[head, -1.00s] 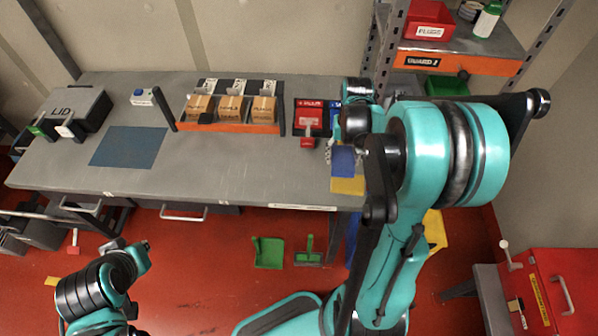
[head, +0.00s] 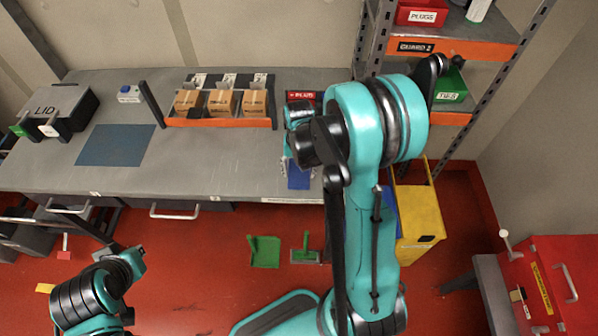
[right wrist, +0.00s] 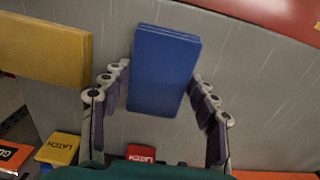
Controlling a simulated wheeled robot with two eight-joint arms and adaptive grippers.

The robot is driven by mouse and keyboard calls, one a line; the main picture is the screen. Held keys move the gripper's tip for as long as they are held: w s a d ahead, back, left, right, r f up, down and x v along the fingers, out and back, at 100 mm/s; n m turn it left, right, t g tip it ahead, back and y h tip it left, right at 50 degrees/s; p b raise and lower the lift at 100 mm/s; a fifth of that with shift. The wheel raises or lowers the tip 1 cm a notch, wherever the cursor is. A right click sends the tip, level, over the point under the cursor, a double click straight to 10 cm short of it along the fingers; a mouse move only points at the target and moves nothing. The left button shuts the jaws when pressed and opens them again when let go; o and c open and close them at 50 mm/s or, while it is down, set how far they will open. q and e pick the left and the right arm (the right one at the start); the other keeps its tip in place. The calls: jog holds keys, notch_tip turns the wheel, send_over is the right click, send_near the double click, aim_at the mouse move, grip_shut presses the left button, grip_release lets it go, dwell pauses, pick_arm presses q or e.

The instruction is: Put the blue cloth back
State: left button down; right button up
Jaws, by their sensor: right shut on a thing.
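The blue cloth (head: 299,176) is a folded flat rectangle near the front edge of the grey workbench, in the head view. In the right wrist view the blue cloth (right wrist: 166,70) sits between the fingers of my right gripper (right wrist: 160,105), which is shut on it. In the head view my right gripper (head: 290,150) is partly hidden by my right arm. A yellow cloth (right wrist: 45,52) shows at the left of the right wrist view, apart from the blue one. My left gripper (head: 107,252) is low at the left, away from the bench; its fingers are unclear.
The workbench (head: 220,160) holds a blue mat (head: 115,145), a dark LID case (head: 60,110) and an orange rack of boxes (head: 220,122). A yellow bin (head: 418,212) stands right of the bench, below shelving. A red cabinet (head: 548,285) is at lower right. The bench's middle is clear.

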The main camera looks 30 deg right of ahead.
jog(key=shift+s, duration=0.1)
jog(key=shift+f, duration=0.15)
jog(key=o, duration=1.2)
